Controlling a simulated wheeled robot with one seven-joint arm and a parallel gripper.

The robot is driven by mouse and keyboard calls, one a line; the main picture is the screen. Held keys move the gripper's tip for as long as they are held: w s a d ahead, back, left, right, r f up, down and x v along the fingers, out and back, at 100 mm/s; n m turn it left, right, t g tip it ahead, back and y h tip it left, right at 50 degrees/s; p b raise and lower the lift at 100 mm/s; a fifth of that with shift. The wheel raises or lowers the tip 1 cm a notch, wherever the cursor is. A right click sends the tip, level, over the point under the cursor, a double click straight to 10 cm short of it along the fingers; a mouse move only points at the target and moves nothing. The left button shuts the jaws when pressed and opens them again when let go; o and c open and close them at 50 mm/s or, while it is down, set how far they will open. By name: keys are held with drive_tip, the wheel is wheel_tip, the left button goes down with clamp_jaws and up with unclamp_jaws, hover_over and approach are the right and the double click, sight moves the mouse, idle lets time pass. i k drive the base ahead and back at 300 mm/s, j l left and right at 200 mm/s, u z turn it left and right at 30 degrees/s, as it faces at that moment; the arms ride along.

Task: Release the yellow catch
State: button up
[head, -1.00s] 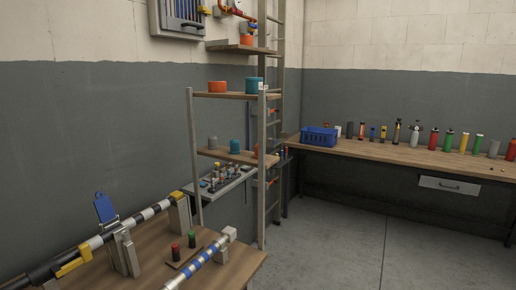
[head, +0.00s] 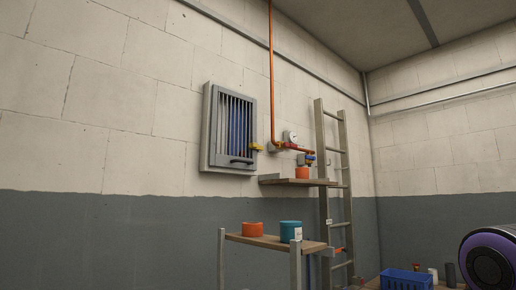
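A small yellow catch (head: 256,147) sits at the right edge of a grey wall cabinet (head: 205,128), high on the wall. The cabinet has a door of vertical bars, which looks closed, with something blue (head: 236,126) behind the bars. A dark handle (head: 242,161) is on the lower part of the door. The catch is too small to tell its exact setting. My gripper is not in view; only a rounded black and purple part of my arm shows at the lower right.
An orange pipe (head: 271,75) with a gauge (head: 290,137) runs right of the cabinet. A shelf (head: 300,182) holds an orange pot (head: 302,172). Below, another shelf (head: 270,242) holds orange and teal containers. A ladder (head: 322,150) and blue crate (head: 405,279) stand right.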

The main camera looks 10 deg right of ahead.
sight(254, 146)
drive_tip(key=i+l+u, duration=0.15)
drive_tip(key=l, duration=0.25)
drive_tip(key=i+l+u, duration=0.15)
drive_tip(key=i+l, duration=0.2)
drive_tip(key=i+l+u, duration=0.1)
drive_tip(key=i+l, duration=0.15)
drive_tip(key=l, duration=0.3)
drive_tip(key=i+l+u, duration=0.15)
drive_tip(key=l, duration=0.35)
drive_tip(key=i+l+u, duration=0.15)
drive_tip(key=l, duration=0.35)
drive_tip(key=i+l+u, duration=0.15)
drive_tip(key=l, duration=0.35)
drive_tip(key=i+l+u, duration=0.1)
drive_tip(key=l, duration=0.45)
drive_tip(key=i+l+u, duration=0.15)
drive_tip(key=l, duration=0.4)
drive_tip(key=i, duration=0.05)
